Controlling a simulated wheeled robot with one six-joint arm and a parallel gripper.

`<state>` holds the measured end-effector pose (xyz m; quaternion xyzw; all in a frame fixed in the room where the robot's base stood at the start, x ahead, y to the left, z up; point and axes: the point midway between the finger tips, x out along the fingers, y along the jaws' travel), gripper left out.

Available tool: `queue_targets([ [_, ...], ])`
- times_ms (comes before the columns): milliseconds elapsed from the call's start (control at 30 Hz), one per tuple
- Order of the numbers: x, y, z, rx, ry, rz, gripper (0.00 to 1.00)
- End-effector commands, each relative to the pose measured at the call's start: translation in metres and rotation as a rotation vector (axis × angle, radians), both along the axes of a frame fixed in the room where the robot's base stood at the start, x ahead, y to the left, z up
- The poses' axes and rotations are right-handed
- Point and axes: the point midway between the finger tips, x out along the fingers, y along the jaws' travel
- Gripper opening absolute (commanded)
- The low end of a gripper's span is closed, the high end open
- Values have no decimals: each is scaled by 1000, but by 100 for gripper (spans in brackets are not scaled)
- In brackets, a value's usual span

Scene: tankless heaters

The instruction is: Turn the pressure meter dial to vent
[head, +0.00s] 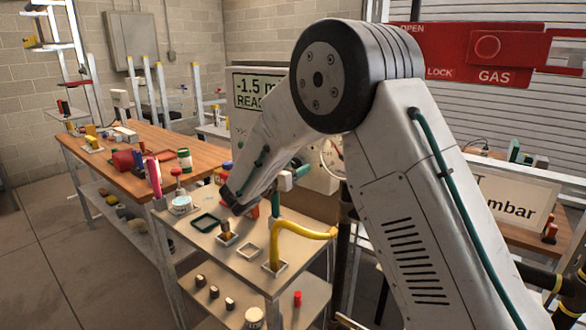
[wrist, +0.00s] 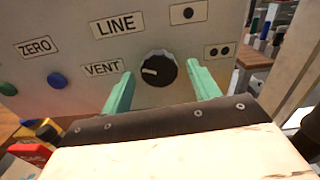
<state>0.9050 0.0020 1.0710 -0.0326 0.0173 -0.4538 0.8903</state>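The dial (wrist: 157,69) is a round black knob on the pale meter panel (wrist: 65,42) in the wrist view. Its white mark is on the left side, toward the VENT label (wrist: 103,68). The LINE label (wrist: 115,24) is above it to the left, and ZERO (wrist: 36,47) is farther left. My gripper (wrist: 160,76) is open, with one teal finger on each side of the dial; I cannot tell whether they touch it. In the head view my arm hides the dial and much of the meter; a teal part of my gripper (head: 291,177) shows.
A green button (wrist: 8,88) and a blue button (wrist: 56,80) are left of the dial. Below my arm, a small bench (head: 215,245) holds a yellow pipe (head: 305,232) and small parts. A wooden table (head: 130,180) stands to the left. Bare floor (head: 50,260) is at far left.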

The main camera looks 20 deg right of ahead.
Motion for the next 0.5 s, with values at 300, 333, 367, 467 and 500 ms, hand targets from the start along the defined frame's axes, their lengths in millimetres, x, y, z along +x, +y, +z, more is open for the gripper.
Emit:
queue_targets([
  [300, -13, 20, 1, 1, -2, 4, 61],
  [333, -16, 25, 1, 1, -2, 5, 61],
  [367, -20, 29, 1, 1, -2, 4, 61],
  [467, -30, 43, 0, 0, -1, 5, 61],
  [500, -34, 48, 0, 1, -1, 4, 61],
])
